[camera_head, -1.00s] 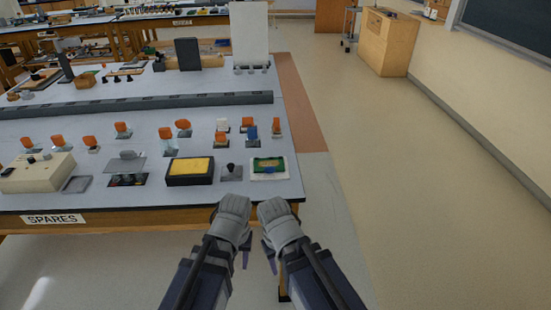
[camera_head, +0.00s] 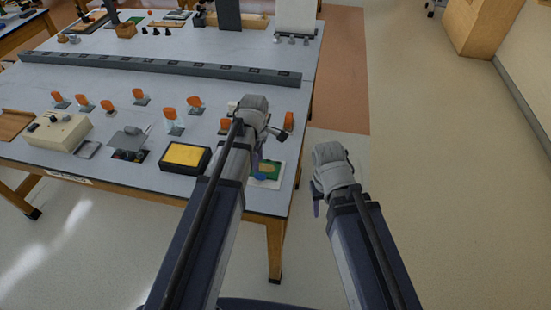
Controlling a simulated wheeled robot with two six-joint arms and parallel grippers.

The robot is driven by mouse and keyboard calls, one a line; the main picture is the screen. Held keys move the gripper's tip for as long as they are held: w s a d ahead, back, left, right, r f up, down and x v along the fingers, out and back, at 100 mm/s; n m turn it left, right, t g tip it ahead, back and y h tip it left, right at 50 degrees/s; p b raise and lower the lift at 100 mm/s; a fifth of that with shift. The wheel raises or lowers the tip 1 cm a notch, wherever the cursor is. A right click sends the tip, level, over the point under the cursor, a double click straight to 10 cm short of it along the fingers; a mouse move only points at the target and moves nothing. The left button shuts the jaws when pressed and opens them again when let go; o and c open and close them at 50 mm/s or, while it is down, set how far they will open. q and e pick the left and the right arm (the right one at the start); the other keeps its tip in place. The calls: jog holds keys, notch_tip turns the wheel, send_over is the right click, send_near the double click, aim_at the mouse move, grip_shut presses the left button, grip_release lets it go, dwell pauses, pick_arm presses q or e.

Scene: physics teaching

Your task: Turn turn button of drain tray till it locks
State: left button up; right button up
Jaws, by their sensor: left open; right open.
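I cannot tell which item on the table is the drain tray, and no turn button can be made out at this size. Near the front edge are a black tray with a yellow top (camera_head: 184,156), a white tray with a green piece (camera_head: 278,170) and a grey plate on a dark base (camera_head: 127,139). My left gripper (camera_head: 264,143) is open above the table's right part, partly covering the white tray. My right gripper (camera_head: 328,180) is open and empty beyond the table's right edge, over the floor.
Several orange-topped pieces (camera_head: 195,104) stand in the middle of the table (camera_head: 60,165). A cream box (camera_head: 58,131) is at the left, and a long dark rail (camera_head: 150,71) crosses behind. The floor (camera_head: 440,200) on the right is clear.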

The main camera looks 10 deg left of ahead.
aim_at(260, 174)
pick_arm(q)
jog(key=shift+w+d, duration=0.15)
jog(key=shift+w, duration=0.2)
jog(key=shift+s+f, duration=0.1)
jog(key=shift+s, duration=0.05)
notch_tip(260, 174, down, 8)
jog(key=b, duration=0.8)
jog(key=shift+r, duration=0.2)
jog(key=shift+c, duration=0.2)
grip_shut()
